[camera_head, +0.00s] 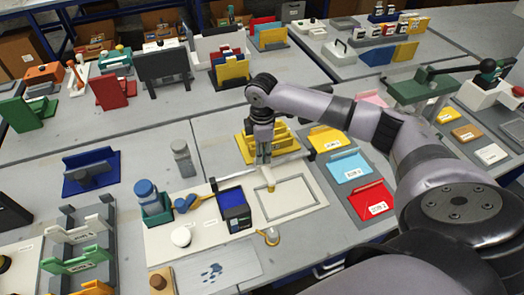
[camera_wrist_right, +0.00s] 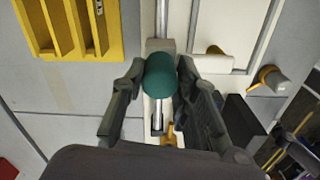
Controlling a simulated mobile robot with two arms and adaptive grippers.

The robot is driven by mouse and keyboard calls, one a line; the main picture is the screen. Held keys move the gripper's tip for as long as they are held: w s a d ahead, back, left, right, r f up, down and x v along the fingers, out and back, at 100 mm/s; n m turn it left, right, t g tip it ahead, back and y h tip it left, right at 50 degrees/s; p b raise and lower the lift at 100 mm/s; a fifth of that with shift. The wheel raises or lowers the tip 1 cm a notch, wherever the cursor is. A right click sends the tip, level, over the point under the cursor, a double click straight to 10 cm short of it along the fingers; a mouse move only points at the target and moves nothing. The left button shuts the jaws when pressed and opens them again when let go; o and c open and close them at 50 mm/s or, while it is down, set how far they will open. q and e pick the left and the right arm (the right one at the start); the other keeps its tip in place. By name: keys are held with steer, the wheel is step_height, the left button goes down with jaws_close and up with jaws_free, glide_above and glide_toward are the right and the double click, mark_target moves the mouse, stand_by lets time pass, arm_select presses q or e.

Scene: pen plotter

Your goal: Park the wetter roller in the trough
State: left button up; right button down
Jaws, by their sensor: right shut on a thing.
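A blue roller-like piece (camera_head: 184,204) with a yellow handle lies on the cream board, likely the wetter roller. A dark open box with a blue inside (camera_head: 235,207), perhaps the trough, stands to its right. My right gripper (camera_head: 264,158) is over the plotter rail, right of and behind that box. In the wrist view its fingers (camera_wrist_right: 160,95) close around a round teal knob (camera_wrist_right: 160,75) above the rail (camera_wrist_right: 157,118). The cream carriage (camera_wrist_right: 213,62) lies beside the knob. The fingers hide the knob in the head view. My left gripper is out of view.
A yellow rack (camera_head: 247,147) stands close behind my right gripper. A pale frame (camera_head: 318,191) lies in front of it. Yellow, light-blue and red trays (camera_head: 373,198) are at right. A blue-capped bottle (camera_head: 146,190) and a white dome (camera_head: 181,237) are at left.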

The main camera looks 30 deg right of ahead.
stand_by(0.3)
steer(key=shift+a+r, duration=0.1)
steer(key=shift+a, duration=0.1)
steer(key=w+a+p, duration=0.3)
steer(key=a+p, duration=0.1)
steer(key=a, duration=0.8)
steer(key=shift+a, duration=0.1)
steer(key=c, duration=1.3)
jaws_free()
steer(key=shift+a, duration=0.1)
steer(key=shift+o, duration=0.3)
